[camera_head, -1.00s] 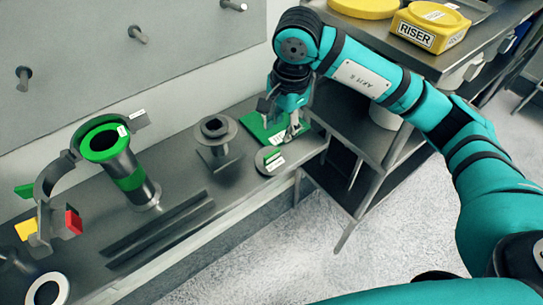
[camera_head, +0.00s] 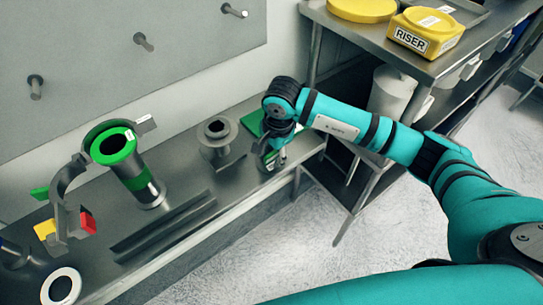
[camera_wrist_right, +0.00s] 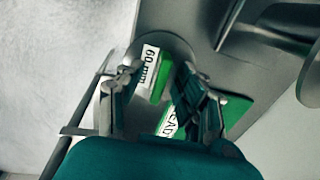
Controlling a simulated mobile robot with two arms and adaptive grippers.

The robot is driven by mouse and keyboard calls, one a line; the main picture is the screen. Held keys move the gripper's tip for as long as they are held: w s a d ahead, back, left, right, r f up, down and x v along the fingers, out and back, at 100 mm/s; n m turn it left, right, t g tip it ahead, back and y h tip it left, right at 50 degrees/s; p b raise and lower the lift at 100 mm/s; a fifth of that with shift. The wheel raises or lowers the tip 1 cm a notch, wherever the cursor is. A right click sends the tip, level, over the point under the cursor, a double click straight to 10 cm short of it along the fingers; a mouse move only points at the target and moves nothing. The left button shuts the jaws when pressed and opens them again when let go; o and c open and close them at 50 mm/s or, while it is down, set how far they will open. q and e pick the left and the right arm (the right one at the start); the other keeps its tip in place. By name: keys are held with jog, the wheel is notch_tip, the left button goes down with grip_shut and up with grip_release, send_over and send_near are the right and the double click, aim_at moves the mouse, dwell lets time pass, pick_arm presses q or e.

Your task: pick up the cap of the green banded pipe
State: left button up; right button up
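The green-banded pipe (camera_head: 135,174) stands upright on the bench at the left in the head view, with a green-rimmed top. A round grey cap (camera_wrist_right: 178,47) with a green raised block and a "60 mm" label lies flat on the bench in the right wrist view. My right gripper (camera_head: 271,163) is above this cap and mostly hides it in the head view. In the wrist view its fingers (camera_wrist_right: 160,77) are open, one on each side of the green block. Contact cannot be told. My left gripper is not in view.
A green plate (camera_head: 252,122) with a label lies behind the right gripper. A grey flanged fitting (camera_head: 217,134) and dark bars (camera_head: 165,228) are on the bench. A bracket (camera_head: 63,195) holds coloured blocks at left. A shelf with a yellow riser (camera_head: 425,32) stands at right.

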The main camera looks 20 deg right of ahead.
grip_shut()
jog(key=shift+r, duration=0.1)
dwell(0.4)
jog(key=shift+w+r+b, duration=0.1)
jog(key=shift+r+b, duration=0.25)
jog(key=shift+r, duration=0.1)
notch_tip(320, 180, up, 2)
jog(key=shift+r+b, duration=0.1)
jog(key=shift+b, duration=0.45)
jog(key=s+r+b, duration=0.2)
jog(key=s+b, duration=0.2)
jog(key=s, duration=1.2)
jog(key=d+n, duration=0.1)
jog(key=n, duration=0.3)
jog(key=w+d+f+n+g, duration=0.1)
jog(key=n, duration=0.4)
jog(key=w+d+n+y, duration=0.1)
jog(key=d+n, duration=0.1)
jog(key=n, duration=0.2)
jog(key=shift+f+n+g, duration=0.15)
jog(key=shift+n+g, duration=0.15)
jog(key=shift+n, duration=0.1)
